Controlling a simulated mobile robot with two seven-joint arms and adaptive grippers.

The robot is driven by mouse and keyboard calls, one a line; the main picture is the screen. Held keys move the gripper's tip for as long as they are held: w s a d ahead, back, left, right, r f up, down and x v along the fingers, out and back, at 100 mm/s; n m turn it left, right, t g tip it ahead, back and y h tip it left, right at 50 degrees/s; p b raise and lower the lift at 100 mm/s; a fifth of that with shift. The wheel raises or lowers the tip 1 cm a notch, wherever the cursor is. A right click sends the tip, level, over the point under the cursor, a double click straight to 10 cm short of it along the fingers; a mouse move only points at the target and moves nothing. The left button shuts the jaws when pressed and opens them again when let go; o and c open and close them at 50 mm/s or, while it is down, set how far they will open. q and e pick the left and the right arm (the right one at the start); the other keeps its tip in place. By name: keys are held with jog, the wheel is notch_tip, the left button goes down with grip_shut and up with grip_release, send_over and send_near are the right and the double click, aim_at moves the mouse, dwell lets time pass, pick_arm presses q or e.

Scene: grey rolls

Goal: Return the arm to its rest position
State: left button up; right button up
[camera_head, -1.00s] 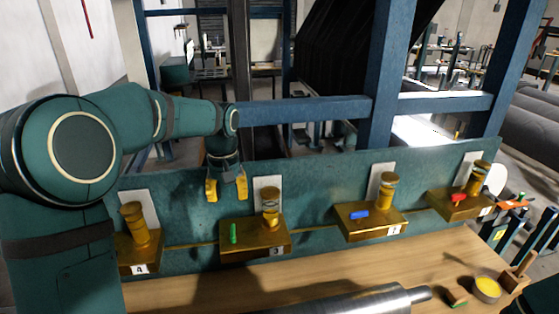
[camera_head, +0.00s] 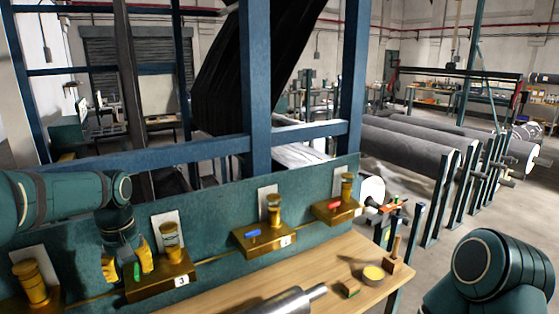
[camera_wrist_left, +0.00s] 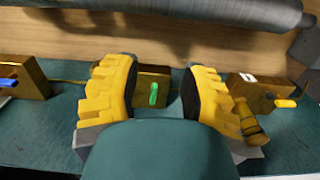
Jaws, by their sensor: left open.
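My left gripper (camera_head: 127,262), teal with yellow fingers, hangs pointing down beside the gold box labelled 3 (camera_head: 175,281). Its fingers are apart and nothing is held. In the head view a green handle (camera_head: 137,270) on that box shows between the fingers. In the left wrist view the fingers of the left gripper (camera_wrist_left: 160,82) stand wide, with the green handle (camera_wrist_left: 153,94) seen in the gap; I cannot tell the exact distance. My left arm comes in from the left edge. A teal part of my right arm shows at lower right; its gripper is out of view.
Gold boxes with a blue handle (camera_head: 253,234) and a red handle (camera_head: 334,206) sit along the teal panel (camera_head: 211,222). A metal roller (camera_head: 290,302) lies on the wooden table (camera_head: 330,262), near a yellow-filled cup (camera_head: 373,273). Blue beams (camera_head: 256,85) stand behind the panel.

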pick_arm(q)
jog(key=d+f, duration=0.3)
jog(key=f, duration=0.3)
jog(key=d+f+m+h, duration=0.1)
jog(key=d+f, duration=0.2)
jog(key=f, duration=0.3)
jog(key=s+d+f+m+h, duration=0.1)
jog(key=d+f, duration=0.3)
jog(key=f, duration=0.3)
jog(key=shift+d+t, duration=0.1)
jog(key=shift+t, duration=0.2)
jog(key=s+d+f+m+t+h, duration=0.1)
jog(key=s+d+f, duration=0.5)
jog(key=s+f, duration=0.15)
jog(key=s+d+f+m+h, duration=0.1)
jog(key=s+d+f, duration=0.55)
jog(key=s, duration=0.25)
notch_tip(320, 180, down, 6)
jog(key=b, duration=0.5)
jog(key=shift+w+a, duration=0.2)
jog(key=shift+a, duration=0.1)
pick_arm(e)
jog(key=f, duration=0.5)
jog(key=shift+s+a+f, duration=0.1)
jog(key=shift+s+f, duration=0.3)
